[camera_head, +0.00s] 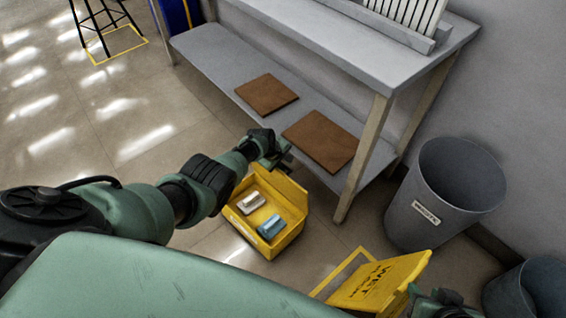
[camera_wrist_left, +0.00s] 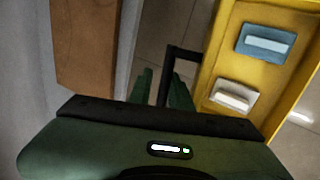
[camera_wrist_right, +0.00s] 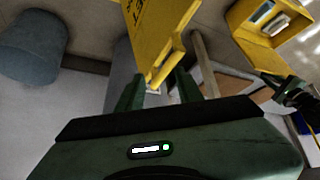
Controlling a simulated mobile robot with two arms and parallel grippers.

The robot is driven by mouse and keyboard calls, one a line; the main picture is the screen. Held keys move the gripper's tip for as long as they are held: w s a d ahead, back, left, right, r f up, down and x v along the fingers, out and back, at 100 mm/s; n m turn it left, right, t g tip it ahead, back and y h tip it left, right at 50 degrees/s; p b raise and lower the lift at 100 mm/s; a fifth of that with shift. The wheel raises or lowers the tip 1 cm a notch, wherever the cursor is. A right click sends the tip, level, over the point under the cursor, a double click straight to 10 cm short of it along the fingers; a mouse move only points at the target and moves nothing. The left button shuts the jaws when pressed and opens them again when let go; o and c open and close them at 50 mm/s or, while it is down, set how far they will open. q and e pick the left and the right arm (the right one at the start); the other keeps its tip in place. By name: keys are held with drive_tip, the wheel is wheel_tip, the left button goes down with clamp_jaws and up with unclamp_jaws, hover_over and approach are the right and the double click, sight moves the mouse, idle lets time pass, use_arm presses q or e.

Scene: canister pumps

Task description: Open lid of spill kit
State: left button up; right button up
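The spill kit is a yellow box (camera_head: 262,247) on the floor before the shelf, its inside in sight. A white pack (camera_head: 251,204) and a blue pack (camera_head: 270,226) lie in it; the left wrist view shows them too. A black handle (camera_wrist_left: 184,50) stands out from the box's side in the left wrist view. My left gripper (camera_head: 283,160) is at the box's far side by the shelf, its fingers apart around part of the handle; contact is unclear. My right gripper (camera_wrist_right: 161,74) has its fingers apart close to a yellow sign and seems empty.
The yellow wet-floor sign (camera_head: 377,283) stands right of the box. A grey shelf unit (camera_head: 215,62) carries brown boards (camera_head: 322,140) low down, close to my left gripper. A grey bin (camera_head: 445,195) stands at the right, a bluish one (camera_head: 540,288) beyond.

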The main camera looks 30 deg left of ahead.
drive_tip(key=shift+s, duration=0.15)
